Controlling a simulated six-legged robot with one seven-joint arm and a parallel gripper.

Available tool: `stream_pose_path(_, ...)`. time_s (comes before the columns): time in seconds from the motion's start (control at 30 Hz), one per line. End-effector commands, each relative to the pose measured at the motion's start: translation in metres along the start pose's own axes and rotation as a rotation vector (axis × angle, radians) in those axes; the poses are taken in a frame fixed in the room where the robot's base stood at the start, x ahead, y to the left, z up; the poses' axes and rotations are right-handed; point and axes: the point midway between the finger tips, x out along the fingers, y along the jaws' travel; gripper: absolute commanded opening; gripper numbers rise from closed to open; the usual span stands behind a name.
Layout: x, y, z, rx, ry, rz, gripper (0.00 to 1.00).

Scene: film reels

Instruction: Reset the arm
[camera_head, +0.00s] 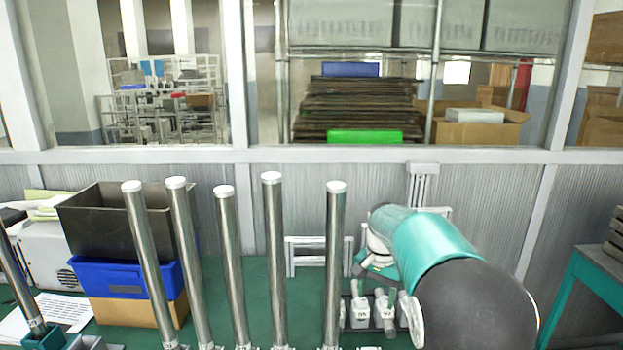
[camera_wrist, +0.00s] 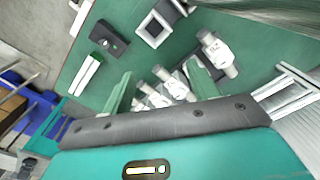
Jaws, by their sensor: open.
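My arm (camera_head: 425,240), teal and black, reaches over the green table at the right of the head view. My gripper (camera_wrist: 160,80) shows in the wrist view with its two green fingers spread apart and nothing held between them. In the head view the fingers are mostly hidden by the arm. Small white labelled bottles (camera_head: 360,312) stand in a dark rack just below and left of the arm's end. In the wrist view, bottles (camera_wrist: 173,84) show between and beyond the fingers, and one bottle (camera_wrist: 214,50) lies right of them. Contact cannot be told. No film reel is recognisable.
Several upright metal poles (camera_head: 336,260) with white caps stand left of the arm. A black bin (camera_head: 100,222) sits on a blue crate (camera_head: 118,278) at the left. A wall with windows closes the back. A black device (camera_wrist: 108,40) lies on the table (camera_wrist: 150,62).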

Motion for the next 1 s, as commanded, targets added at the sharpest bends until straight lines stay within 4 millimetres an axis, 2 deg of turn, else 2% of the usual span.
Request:
stream_pose_path(0.17,-0.022,0.011,0.014,-0.031,0.023,-0.025,0.59)
stream_pose_path(0.37,-0.052,0.03,0.041,-0.085,0.06,-0.061,0.59)
stream_pose_path(0.5,-0.079,0.051,0.072,-0.147,0.104,-0.092,0.59)
stream_pose_path(0.7,-0.106,0.084,0.125,-0.248,0.178,-0.128,0.59)
stream_pose_path(0.83,-0.116,0.105,0.159,-0.315,0.233,-0.143,0.59)
stream_pose_path(1.0,-0.119,0.132,0.203,-0.404,0.308,-0.15,0.59)
